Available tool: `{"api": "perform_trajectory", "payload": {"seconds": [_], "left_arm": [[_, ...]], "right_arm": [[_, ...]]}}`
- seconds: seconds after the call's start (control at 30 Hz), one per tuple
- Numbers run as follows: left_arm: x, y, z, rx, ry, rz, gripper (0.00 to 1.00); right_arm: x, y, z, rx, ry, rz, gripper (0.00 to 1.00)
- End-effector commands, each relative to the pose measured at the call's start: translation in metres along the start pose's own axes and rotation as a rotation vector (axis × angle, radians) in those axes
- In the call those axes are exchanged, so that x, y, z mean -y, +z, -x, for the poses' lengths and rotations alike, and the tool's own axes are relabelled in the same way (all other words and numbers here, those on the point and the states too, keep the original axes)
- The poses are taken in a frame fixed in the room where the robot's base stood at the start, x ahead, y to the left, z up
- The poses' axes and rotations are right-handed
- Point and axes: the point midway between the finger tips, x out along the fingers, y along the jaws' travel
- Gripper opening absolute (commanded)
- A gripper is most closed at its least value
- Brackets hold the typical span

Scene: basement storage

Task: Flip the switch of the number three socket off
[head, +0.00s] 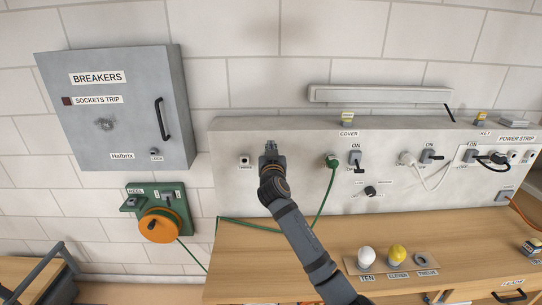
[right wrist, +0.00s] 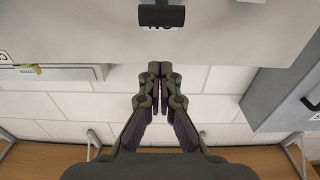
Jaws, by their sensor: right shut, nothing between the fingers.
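A pale wall panel (head: 300,187) carries sockets and switches; I cannot read socket numbers, so I cannot tell which is number three. A switch (head: 355,158) marked ON is right of a socket with a green plug (head: 332,160). Another ON switch (head: 430,156) is right of a white plug (head: 406,158), and a third (head: 472,156) is by the power strip. My right gripper (head: 271,148) is shut and empty before the panel's left part, hiding what is behind. In the right wrist view its fingertips (right wrist: 160,70) are just below a dark switch (right wrist: 162,16), apart from it. My left gripper is out of view.
A grey breaker box (head: 120,110) and a green reel (head: 158,215) are on the wall at left. A green cable (head: 325,200) hangs before the panel. Bulbs (head: 367,257) stand on the wooden bench (head: 260,262); its left part is clear.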

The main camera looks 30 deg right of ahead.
Motion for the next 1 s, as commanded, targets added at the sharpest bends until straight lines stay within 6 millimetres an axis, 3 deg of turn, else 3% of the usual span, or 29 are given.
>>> {"api": "perform_trajectory", "payload": {"seconds": [0.3,0.7,1.0], "left_arm": [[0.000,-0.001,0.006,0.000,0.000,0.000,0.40],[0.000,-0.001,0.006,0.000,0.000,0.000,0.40],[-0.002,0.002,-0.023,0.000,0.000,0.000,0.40]], "right_arm": [[0.001,0.035,0.010,0.002,-0.001,0.001,0.00],[0.000,0.039,0.011,0.000,-0.001,0.000,0.00],[0.000,0.047,0.013,-0.041,-0.001,0.000,0.00]]}}
